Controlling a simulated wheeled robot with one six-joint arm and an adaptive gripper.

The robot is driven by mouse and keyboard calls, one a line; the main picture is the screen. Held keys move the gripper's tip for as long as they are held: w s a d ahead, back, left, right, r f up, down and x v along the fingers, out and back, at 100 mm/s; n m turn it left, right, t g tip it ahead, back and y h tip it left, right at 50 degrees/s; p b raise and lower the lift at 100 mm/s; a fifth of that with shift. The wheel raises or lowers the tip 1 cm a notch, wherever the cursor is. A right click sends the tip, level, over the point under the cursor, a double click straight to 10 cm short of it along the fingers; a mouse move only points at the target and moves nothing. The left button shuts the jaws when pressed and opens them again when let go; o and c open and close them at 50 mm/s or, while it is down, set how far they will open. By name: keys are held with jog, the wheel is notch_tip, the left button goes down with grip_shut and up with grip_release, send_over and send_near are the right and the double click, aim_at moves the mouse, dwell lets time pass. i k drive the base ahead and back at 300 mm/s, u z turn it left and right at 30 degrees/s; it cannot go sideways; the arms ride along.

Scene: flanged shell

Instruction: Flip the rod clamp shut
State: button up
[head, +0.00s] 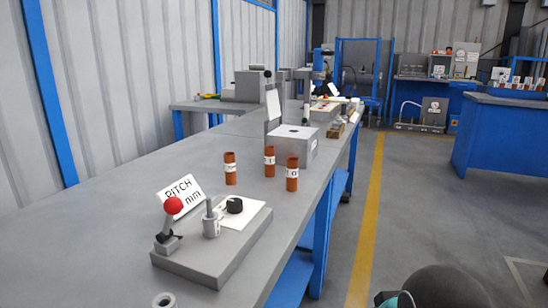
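A grey block-like fixture (222,262) sits on the bench near the front. At its left end a small clamp (166,243) carries a lever with a red ball knob (173,205). The lever stands up, leaning slightly right. Beside it is a light grey cylinder with a thin upright rod (210,220). A black round knob (235,205) sits on a white sheet on the fixture. I cannot tell whether the clamp touches the rod. My gripper is not in view; a dark rounded part, probably of my arm, shows at the bottom right.
A white sign reading "PITCH mm" (182,192) stands behind the clamp. Several orange-brown tubes (230,168) stand farther back, before a grey box (291,147). A grey ring (163,300) lies at the front edge of view. The floor aisle right of the bench is clear.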

aim_at(173, 206)
jog(key=u, duration=0.95)
jog(key=k, duration=0.55)
jog(key=z, duration=0.5)
jog(key=k, duration=0.85)
jog(key=u, duration=0.3)
jog(key=i, duration=0.95)
jog(key=z, duration=0.25)
